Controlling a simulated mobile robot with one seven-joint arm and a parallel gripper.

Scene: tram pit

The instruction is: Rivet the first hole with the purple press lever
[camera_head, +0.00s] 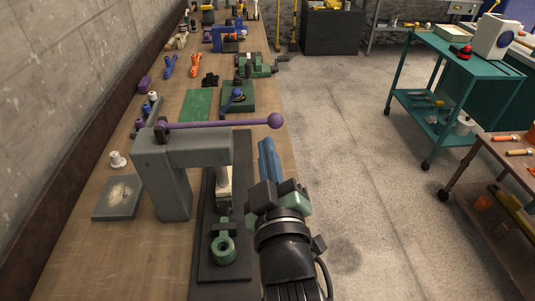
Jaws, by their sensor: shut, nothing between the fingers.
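The rivet press (170,165) stands on the long workbench, a grey frame with a purple lever (220,124) across its top. The lever lies nearly level and ends at the right in a purple ball knob (275,121). Below the press head is a pale ram, over a dark base plate (236,268) with a green ring-shaped part (223,249) at its front. Which hole is the first cannot be told. My gripper (278,197) is shut and empty, low to the right of the press, below the knob and apart from it. My wrist hides part of the bench edge.
A blue object (269,160) lies just beyond my gripper. A grey block (119,198) and a white knob (117,160) sit left of the press. A green vise (256,65) and tools stand farther back. A teal cart (450,60) is at right; the floor between is clear.

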